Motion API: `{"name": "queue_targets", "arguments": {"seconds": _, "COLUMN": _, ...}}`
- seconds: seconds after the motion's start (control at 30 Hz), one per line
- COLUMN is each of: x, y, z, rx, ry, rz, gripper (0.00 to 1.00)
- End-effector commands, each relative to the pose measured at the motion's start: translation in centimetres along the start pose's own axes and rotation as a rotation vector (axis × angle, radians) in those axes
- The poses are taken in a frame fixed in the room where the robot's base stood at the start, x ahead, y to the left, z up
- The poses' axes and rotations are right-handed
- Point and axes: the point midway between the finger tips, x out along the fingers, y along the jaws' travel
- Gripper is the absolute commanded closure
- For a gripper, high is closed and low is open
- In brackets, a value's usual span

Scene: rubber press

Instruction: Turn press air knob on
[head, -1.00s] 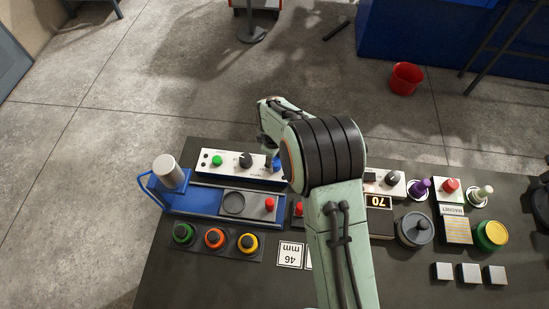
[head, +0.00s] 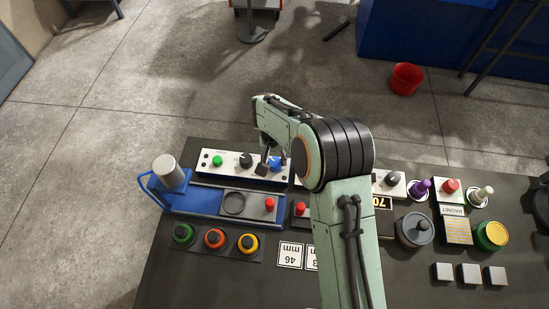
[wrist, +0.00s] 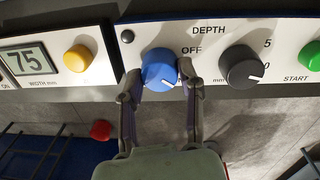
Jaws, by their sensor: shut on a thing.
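The blue knob (wrist: 158,66) sits on a white panel and has a white pointer line at its lower right in the wrist view. The word OFF is printed to its upper right; any other label beside it is hidden. The knob also shows in the head view (head: 277,163), partly behind my arm. My gripper (wrist: 160,75) is shut on the blue knob, with one finger on each side. In the head view my gripper (head: 267,165) reaches down to the panel's right part.
A dark depth knob (wrist: 241,67) and a green start button (wrist: 310,55) share the panel (wrist: 210,35). A yellow button (wrist: 77,59) and a 75 display (wrist: 25,60) are on a neighbouring panel. A blue press base (head: 205,200) with a grey cylinder (head: 168,171) stands in front.

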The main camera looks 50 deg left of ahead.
Motion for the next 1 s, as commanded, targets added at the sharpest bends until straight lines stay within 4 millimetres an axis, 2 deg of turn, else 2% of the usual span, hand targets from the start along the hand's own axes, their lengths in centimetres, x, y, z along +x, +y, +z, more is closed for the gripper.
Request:
{"name": "queue_targets", "arguments": {"seconds": 0.43, "x": 0.2, "y": -0.06, "z": 0.06, "rx": 0.291, "ry": -0.02, "rz": -0.001, "gripper": 1.0}}
{"name": "queue_targets", "arguments": {"seconds": 1.0, "x": 0.21, "y": -0.06, "z": 0.06, "rx": 0.365, "ry": -0.025, "rz": -0.001, "gripper": 1.0}}
